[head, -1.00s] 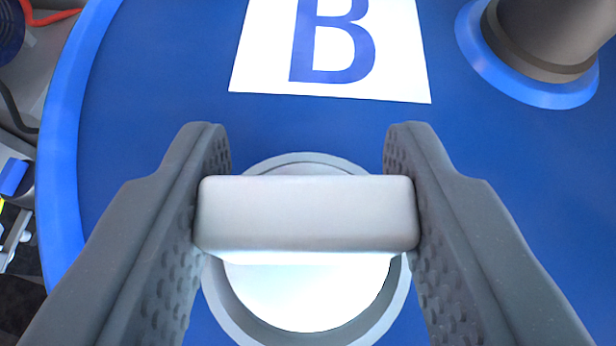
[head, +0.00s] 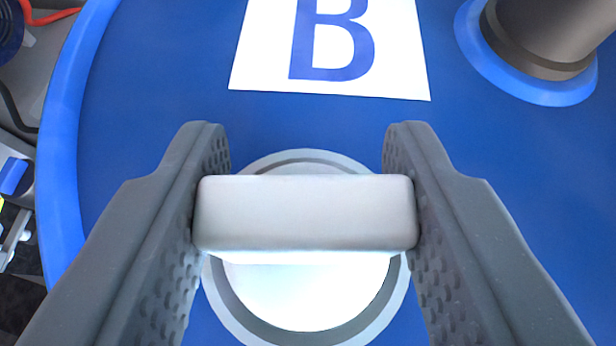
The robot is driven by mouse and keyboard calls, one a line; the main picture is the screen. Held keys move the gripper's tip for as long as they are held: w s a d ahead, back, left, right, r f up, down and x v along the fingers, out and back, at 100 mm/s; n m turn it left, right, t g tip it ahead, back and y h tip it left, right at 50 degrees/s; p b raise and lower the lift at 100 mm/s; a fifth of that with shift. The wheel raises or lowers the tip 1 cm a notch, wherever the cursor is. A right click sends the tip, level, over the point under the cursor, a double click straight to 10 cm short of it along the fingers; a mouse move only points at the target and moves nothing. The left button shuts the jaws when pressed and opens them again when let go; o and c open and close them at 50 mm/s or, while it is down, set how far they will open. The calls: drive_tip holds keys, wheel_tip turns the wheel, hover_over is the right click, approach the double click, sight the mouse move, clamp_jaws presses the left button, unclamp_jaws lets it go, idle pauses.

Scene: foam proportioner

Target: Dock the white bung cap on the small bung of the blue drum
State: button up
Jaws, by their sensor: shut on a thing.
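My gripper (head: 306,212) is shut on the white bung cap (head: 306,290), with its two dark textured fingers pressed on both ends of the cap's bar-shaped grip. The cap's round disc lies below the bar, over the small bung (head: 225,310), whose pale grey ring shows around it. The small bung is on the blue top of the drum (head: 140,130). The disc appears centred within the ring. I cannot tell from this angle whether the cap touches the bung or hovers just above it.
A white label with a blue letter B (head: 400,60) lies on the drum top beyond the cap. A thick brown-grey pipe (head: 545,35) rises from a blue collar at the upper right. The drum's raised rim (head: 60,150) curves along the left.

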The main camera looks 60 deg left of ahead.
sight(309, 256)
drive_tip(key=shift+f, duration=0.5)
idle(0.7)
drive_tip(key=o, duration=0.7)
drive_tip(key=shift+d+r, duration=0.1)
drive_tip(key=shift+p+v, duration=0.65)
drive_tip(key=shift+v, duration=1.1)
drive_tip(key=shift+p+v, duration=0.55)
drive_tip(key=shift+v, duration=0.85)
drive_tip(key=shift+p+v, duration=0.5)
drive_tip(key=shift+v, duration=0.65)
drive_tip(key=shift+p+v, duration=0.45)
drive_tip(key=shift+v, duration=0.65)
drive_tip(key=shift+w, duration=0.1)
